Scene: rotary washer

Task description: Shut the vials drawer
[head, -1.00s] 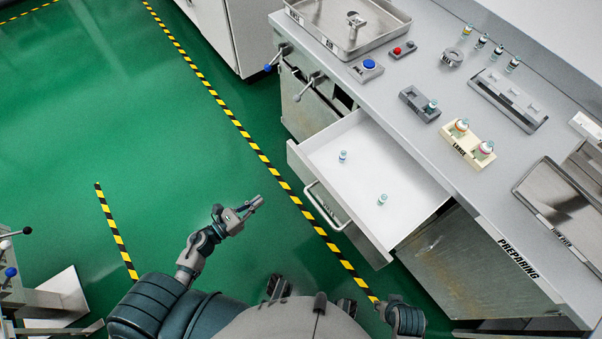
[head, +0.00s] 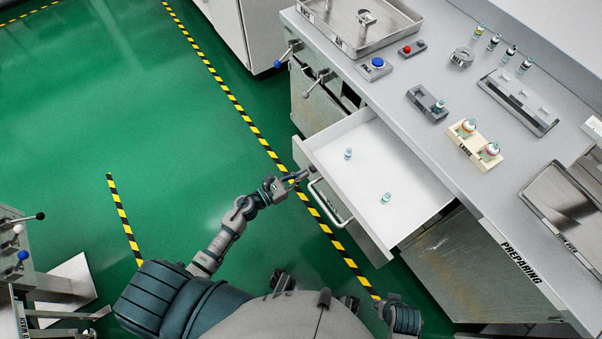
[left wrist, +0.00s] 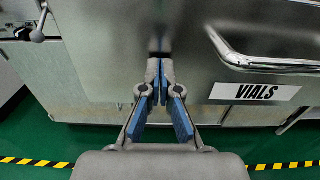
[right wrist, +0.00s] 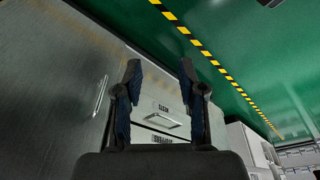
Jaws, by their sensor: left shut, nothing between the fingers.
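The vials drawer (head: 372,185) is pulled out of the grey counter, with two small vials (head: 348,153) standing apart inside it. Its front carries a bar handle (head: 330,203). In the left wrist view the metal drawer front (left wrist: 120,60) has a VIALS label (left wrist: 255,92) under the handle (left wrist: 262,62). My left gripper (head: 308,173) is shut and empty, its tips at the drawer front beside the handle. In the left wrist view its fingertips (left wrist: 160,68) point at the metal front; I cannot tell whether they touch. My right gripper (right wrist: 160,72) is open and empty.
The counter top holds a metal tray (head: 395,40), a blue button (head: 377,63), a cream rack (head: 476,146) with two vials and a grey rack (head: 427,103). Other cabinet drawers (right wrist: 160,118) show in the right wrist view.

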